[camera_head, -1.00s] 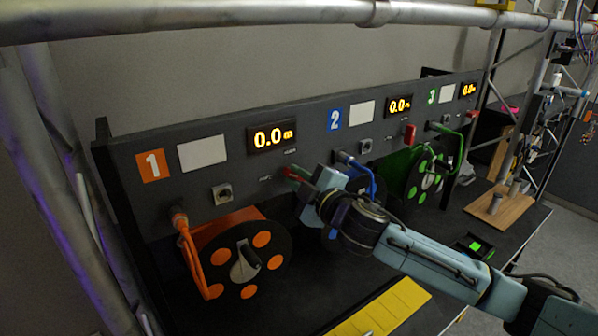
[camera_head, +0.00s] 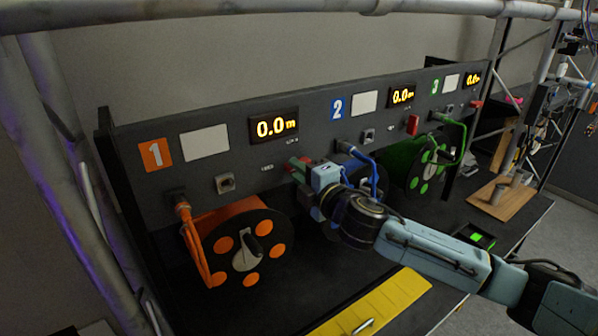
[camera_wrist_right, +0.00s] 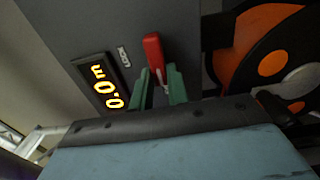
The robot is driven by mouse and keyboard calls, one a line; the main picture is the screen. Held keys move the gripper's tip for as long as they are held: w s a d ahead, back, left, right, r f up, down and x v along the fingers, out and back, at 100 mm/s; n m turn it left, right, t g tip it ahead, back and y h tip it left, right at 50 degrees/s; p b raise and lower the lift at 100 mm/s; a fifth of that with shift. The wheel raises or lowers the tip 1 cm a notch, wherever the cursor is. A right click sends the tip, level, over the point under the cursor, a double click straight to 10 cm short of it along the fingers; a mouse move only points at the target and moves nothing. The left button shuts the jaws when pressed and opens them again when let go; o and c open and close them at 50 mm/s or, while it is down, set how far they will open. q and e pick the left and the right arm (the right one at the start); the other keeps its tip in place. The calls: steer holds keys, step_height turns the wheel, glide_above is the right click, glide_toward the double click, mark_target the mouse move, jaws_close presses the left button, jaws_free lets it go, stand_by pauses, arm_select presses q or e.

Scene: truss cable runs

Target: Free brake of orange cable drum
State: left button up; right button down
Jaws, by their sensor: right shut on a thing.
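The orange cable drum (camera_head: 243,252) sits at the left under the orange "1" plate, with black flanges, orange spots and a pale crank. Its orange cable (camera_head: 194,246) runs up to a socket on the panel. The red brake lever (camera_wrist_right: 154,52) is on the panel between this drum's display and the drum. My right gripper (camera_head: 301,164) is at the lever, with its green fingertips (camera_wrist_right: 161,84) on either side of the lever's lower end, shut on it. The arm hides part of the panel below. My left gripper is not in view.
The blue drum's cable (camera_head: 366,172) and the green drum (camera_head: 427,172) are to the right, with other red levers (camera_head: 413,125) above. A yellow strip (camera_head: 382,304) lies on the dark bench. Truss tubes frame the left and top.

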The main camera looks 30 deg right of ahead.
stand_by(0.3)
steer(key=c, duration=1.4)
jaws_free()
steer(key=shift+o, duration=0.2)
steer(key=s+d+b, duration=0.1)
steer(key=s+b, duration=0.3)
steer(key=s, duration=0.9)
steer(key=shift+s+d, duration=0.15)
steer(key=shift+d, duration=0.25)
